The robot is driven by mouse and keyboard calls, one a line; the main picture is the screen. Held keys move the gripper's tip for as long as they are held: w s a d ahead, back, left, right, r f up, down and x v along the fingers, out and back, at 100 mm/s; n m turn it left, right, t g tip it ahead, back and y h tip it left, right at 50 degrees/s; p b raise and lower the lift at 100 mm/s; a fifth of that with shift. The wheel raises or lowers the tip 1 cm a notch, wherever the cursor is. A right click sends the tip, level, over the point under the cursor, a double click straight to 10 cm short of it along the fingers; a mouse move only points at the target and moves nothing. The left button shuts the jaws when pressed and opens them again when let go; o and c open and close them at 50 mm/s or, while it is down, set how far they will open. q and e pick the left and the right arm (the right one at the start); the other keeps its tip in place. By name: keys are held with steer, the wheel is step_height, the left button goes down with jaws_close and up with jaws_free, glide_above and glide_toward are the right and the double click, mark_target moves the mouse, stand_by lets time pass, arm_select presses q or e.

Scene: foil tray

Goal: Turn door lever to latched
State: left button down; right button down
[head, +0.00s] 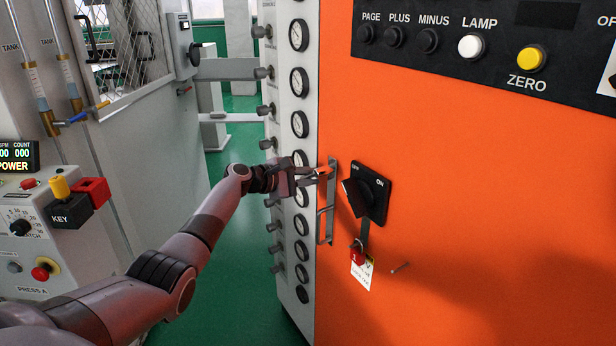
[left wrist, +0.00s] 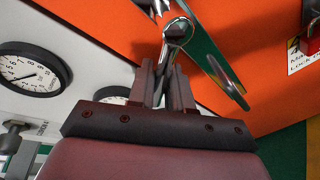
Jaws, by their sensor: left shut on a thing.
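The door lever (head: 322,172) is a metal piece on a tall grey plate (head: 331,200) at the left edge of the orange cabinet door. My left gripper (head: 316,176) comes in from the left in the head view and is shut on the lever near the plate's upper part. In the left wrist view my gripper (left wrist: 166,82) has its fingers close together, with the lever's round metal end (left wrist: 178,31) just beyond them. The plate (left wrist: 215,65) runs to the lower right there. The exact contact is partly hidden by the fingers. My right gripper is in neither view.
A black rotary switch (head: 370,193) sits right of the plate, with a red padlock (head: 357,254) and tag (head: 362,272) below. A white panel of gauges (head: 300,124) stands close on the left.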

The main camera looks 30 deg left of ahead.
arm_select(q)
steer(key=shift+d, duration=0.1)
steer(key=c, duration=1.1)
jaws_free()
steer(key=shift+p+v, duration=0.35)
steer(key=shift+v, duration=3.2)
steer(key=shift+f, duration=0.1)
